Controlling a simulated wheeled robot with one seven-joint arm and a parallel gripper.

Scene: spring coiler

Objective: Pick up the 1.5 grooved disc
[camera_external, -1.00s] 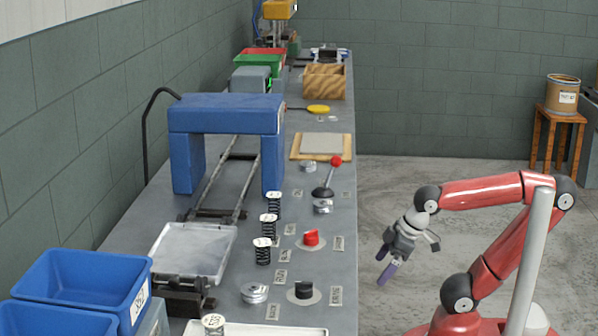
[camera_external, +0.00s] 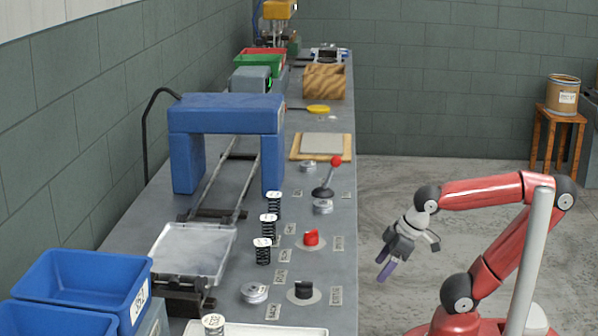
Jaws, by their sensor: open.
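Several small silver discs are on the grey bench: one near the front (camera_external: 254,293), one beside the lever (camera_external: 323,207) and one farther back (camera_external: 308,167). A similar round piece (camera_external: 213,321) is partly cut off at the bottom edge. I cannot read any size mark, so I cannot tell which is the 1.5 grooved disc. My gripper (camera_external: 385,271) is open, with purplish fingers pointing down and left. It hangs in the air to the right of the bench, apart from the discs, and I see nothing between its fingers.
Several black springs with white tops (camera_external: 263,249), a red knob (camera_external: 311,238), a black knob (camera_external: 304,290) and a red-balled lever (camera_external: 330,178) stand on the bench. A blue arch (camera_external: 225,115) spans rails. Blue bins (camera_external: 85,280) are front left.

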